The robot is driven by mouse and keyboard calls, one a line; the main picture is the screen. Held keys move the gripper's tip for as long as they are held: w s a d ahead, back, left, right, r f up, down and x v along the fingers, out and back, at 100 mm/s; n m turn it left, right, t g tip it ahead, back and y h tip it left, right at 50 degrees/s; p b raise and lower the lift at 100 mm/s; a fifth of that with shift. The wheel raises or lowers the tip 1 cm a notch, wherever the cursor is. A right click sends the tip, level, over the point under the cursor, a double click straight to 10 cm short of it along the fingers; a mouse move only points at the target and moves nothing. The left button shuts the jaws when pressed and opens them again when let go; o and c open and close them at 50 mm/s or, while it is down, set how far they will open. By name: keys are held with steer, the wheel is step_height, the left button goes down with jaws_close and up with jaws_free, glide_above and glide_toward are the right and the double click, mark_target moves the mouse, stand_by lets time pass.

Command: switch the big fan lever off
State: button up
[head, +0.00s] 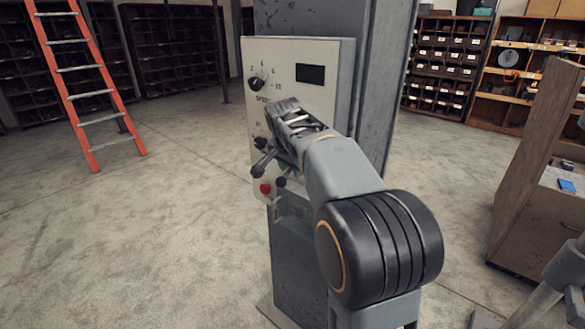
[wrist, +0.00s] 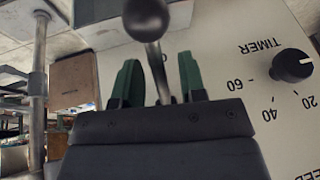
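The lever shows in the wrist view as a metal rod with a dark ball knob (wrist: 147,18). It passes between the two green fingertips of my gripper (wrist: 159,80), with a gap on both sides. The fingers are apart and not closed on the rod. In the head view my gripper (head: 284,150) is at the front of a light control panel (head: 322,107) on a grey cabinet. A dark lever end (head: 259,170) sticks out at its lower left. The lever's base and the fingertips are largely hidden by my arm there.
The panel carries a speed knob (head: 257,83), a dark display (head: 310,73), and a red button (head: 265,188). A timer knob (wrist: 292,66) is beside the fingers. An orange ladder (head: 84,80) stands at left. A wooden bench (head: 528,165) is at right. The floor left is clear.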

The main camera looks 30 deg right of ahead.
steer(key=shift+w+f, duration=0.1)
steer(key=shift+f, duration=0.15)
jaws_close()
stand_by(0.5)
